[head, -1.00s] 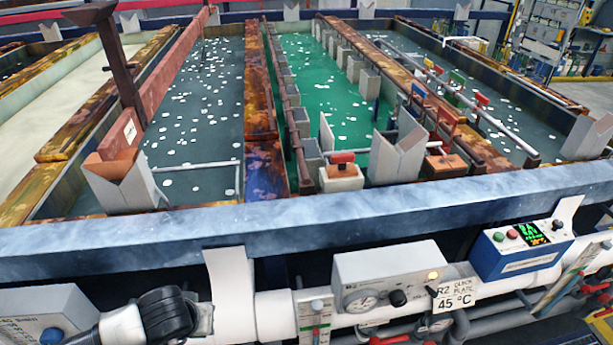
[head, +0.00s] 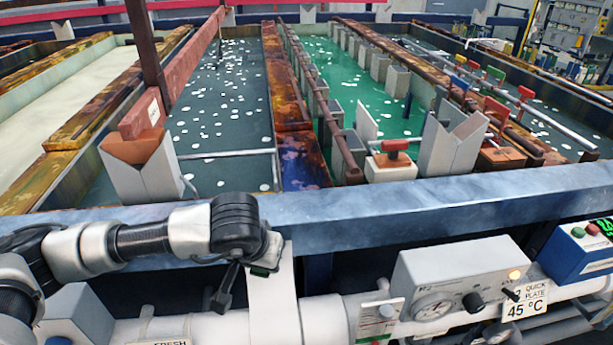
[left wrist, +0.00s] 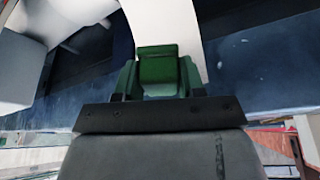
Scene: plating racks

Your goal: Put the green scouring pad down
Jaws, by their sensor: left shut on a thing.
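My left arm comes in from the left in the head view, and its gripper (head: 265,262) is at the front face of the blue-grey tank rim (head: 380,200), by a white bracket. In the left wrist view, my left gripper (left wrist: 158,78) is shut on the green scouring pad (left wrist: 157,62), which shows as a dark green block between the fingers. In the head view the pad is mostly hidden; only a small dark green patch shows at the gripper. Whether the pad touches anything below it I cannot tell. My right gripper is not in view.
Behind the rim are liquid-filled tanks, one with green liquid (head: 345,75). White V-shaped supports (head: 140,170) stand along the rim. In front are a white bracket (head: 272,310), a pipe, a gauge box (head: 455,280) and a blue control box (head: 585,250).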

